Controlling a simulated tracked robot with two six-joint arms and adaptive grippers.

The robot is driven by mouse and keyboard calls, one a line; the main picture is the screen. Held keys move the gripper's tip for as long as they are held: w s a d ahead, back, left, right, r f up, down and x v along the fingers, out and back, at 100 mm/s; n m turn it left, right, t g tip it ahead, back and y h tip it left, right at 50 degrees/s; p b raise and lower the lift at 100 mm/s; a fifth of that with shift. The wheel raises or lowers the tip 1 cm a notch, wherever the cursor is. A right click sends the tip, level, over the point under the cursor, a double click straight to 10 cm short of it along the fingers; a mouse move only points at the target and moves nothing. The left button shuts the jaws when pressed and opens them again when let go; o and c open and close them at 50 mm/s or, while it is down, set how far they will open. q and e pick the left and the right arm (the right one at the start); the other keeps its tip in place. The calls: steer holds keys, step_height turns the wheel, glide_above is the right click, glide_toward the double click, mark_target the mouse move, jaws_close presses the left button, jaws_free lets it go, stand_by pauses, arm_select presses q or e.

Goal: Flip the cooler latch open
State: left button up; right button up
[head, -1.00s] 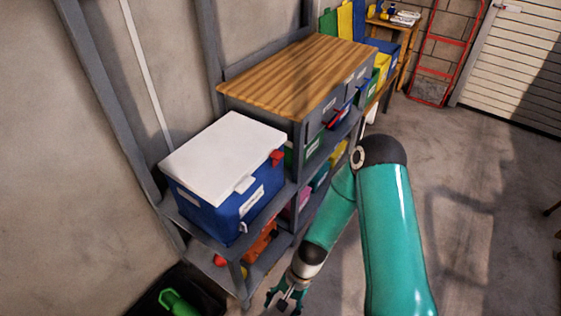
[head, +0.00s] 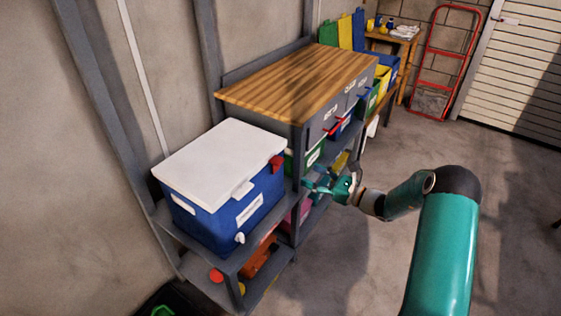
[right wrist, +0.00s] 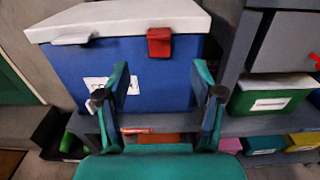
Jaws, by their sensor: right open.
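The cooler (head: 222,190) is blue with a white lid and stands on the shelf, lid closed. It also shows ahead in the right wrist view (right wrist: 130,70). The red latch (head: 277,164) is at the right end of its front, just under the lid edge, and shows clearly in the right wrist view (right wrist: 159,42). My right gripper (head: 312,186) is right of the cooler's front and a little below the latch, apart from it. In the right wrist view the right gripper's fingers (right wrist: 161,90) are spread and empty, with the latch beyond and above them. My left gripper is out of view.
The grey shelf (head: 207,249) holds the cooler, with bins on lower levels. A wood-topped cabinet (head: 300,80) adjoins it at right. A green bin (right wrist: 265,101) sits right of the cooler. The floor (head: 480,165) at right is clear.

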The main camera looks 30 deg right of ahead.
mark_target(282, 162)
steer(key=p+x, duration=0.1)
steer(key=x, duration=1.1)
steer(key=shift+w+a, duration=0.1)
